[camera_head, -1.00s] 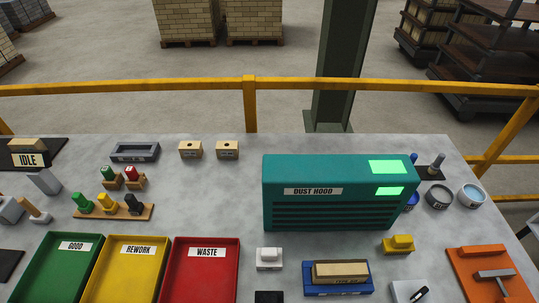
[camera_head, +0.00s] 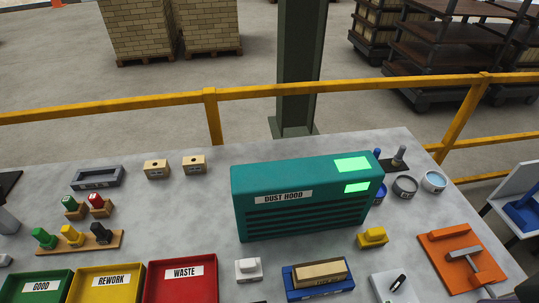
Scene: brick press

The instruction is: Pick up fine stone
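No label that I can read marks the fine stone, so I cannot tell for sure which piece it is. A small white block with a raised top (camera_head: 248,270) sits in front of the dust hood. A similar yellow block (camera_head: 373,238) sits off the hood's front right corner. A tan brick (camera_head: 320,272) lies on a blue holder (camera_head: 322,293) between them; the holder's label is too small to read. Neither of my grippers is in view.
The teal dust hood (camera_head: 305,198) stands mid-table. Red waste (camera_head: 180,272), yellow rework (camera_head: 110,281) and green good (camera_head: 40,286) trays line the front left. An orange board with a tool (camera_head: 450,277) and round tins (camera_head: 433,181) are at right.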

